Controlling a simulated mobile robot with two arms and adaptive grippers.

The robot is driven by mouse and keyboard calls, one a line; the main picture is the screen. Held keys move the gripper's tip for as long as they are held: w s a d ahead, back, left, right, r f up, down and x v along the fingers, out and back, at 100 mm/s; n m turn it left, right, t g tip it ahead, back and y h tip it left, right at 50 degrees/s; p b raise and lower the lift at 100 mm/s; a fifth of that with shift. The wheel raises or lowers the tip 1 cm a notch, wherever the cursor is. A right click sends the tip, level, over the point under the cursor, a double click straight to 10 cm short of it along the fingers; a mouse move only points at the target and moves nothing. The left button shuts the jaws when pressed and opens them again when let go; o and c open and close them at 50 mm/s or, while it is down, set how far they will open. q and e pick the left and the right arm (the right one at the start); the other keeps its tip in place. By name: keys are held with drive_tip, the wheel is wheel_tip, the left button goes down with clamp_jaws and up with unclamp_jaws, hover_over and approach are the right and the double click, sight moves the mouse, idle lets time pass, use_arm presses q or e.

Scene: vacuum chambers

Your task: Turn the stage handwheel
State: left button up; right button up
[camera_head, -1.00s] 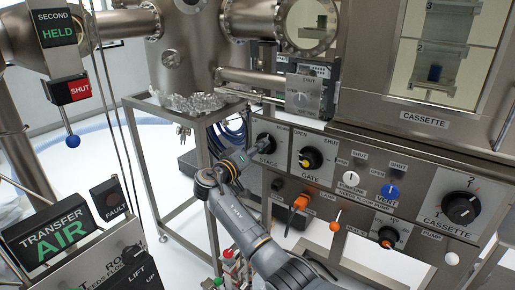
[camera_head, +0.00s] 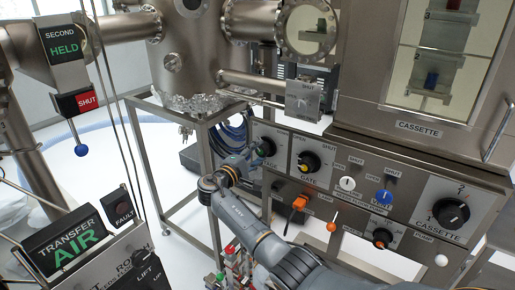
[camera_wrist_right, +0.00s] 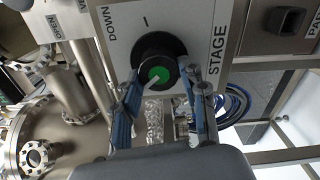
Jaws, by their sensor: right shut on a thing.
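The stage handwheel (camera_wrist_right: 158,62) is a round black knob with a green centre and a pale pointer line, on a light plate marked STAGE and DOWN. It also shows in the head view (camera_head: 266,147), at the left end of the front panel, partly covered by my arm. My right gripper (camera_wrist_right: 160,78) is shut on the handwheel, with one blue-padded finger on each side of its rim. In the head view the right gripper (camera_head: 248,160) is partly hidden by its own wrist. My left gripper is out of view.
The gate knob (camera_head: 308,162) sits just right of the handwheel. A metal frame (camera_head: 205,150) stands left of the panel, with blue hoses (camera_head: 232,133) behind.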

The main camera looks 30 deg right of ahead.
drive_tip(key=n+p, duration=0.3)
drive_tip(key=n, duration=0.2)
drive_tip(key=shift+f+n+p, duration=0.1)
drive_tip(key=shift+n+p, duration=0.5)
drive_tip(key=shift+n, duration=0.4)
drive_tip(key=o, duration=1.1)
drive_tip(key=shift+o, duration=0.2)
drive_tip(key=v, duration=1.2)
